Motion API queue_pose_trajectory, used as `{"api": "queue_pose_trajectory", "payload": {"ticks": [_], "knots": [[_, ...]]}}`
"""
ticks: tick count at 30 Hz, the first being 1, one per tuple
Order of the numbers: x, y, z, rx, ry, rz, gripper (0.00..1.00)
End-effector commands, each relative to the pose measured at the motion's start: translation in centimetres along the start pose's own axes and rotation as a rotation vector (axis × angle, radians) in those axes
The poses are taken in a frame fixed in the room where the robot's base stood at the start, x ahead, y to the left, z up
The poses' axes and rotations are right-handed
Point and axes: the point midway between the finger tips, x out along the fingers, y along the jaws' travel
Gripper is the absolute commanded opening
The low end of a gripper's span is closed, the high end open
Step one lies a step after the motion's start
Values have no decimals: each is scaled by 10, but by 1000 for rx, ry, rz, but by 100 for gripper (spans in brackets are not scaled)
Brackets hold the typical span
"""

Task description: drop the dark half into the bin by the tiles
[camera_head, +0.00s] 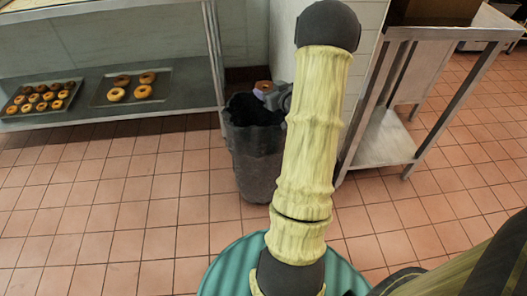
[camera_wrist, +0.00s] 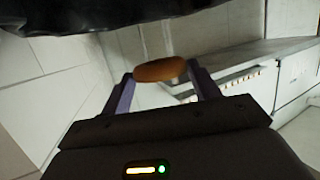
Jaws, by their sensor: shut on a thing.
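My gripper (camera_wrist: 161,78) is shut on a brown bagel half (camera_wrist: 160,69), held between its two purple fingers in the wrist view. In the head view, my gripper (camera_head: 264,90) is small and partly hidden behind my arm, over the bin's far side. A bit of the brown half shows beside the purple finger. The dark grey bin (camera_head: 257,165) stands on the floor by the white tiled wall (camera_head: 362,45), its mouth facing up and partly covered by my arm. A dark wrinkled surface fills the top of the wrist view, perhaps the bin's liner.
A metal shelf (camera_head: 150,120) at left holds two trays (camera_head: 92,97) (camera_head: 38,117) of bagels. A metal table (camera_head: 385,140) with a brown box (camera_head: 430,12) stands right of the bin. Tiled floor (camera_head: 140,205) is free at front left.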

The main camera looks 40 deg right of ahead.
Motion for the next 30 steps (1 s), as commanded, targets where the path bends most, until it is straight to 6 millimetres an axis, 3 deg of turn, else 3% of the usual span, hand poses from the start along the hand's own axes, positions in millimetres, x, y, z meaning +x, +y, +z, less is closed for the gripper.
{"api": "queue_pose_trajectory", "payload": {"ticks": [8, 21, 30], "knots": [[2, 0, 6, 1, 0, 0, 40], [16, 0, 51, 2, 1, 0, 40], [18, 0, 58, 1, 1, 0, 40]]}}
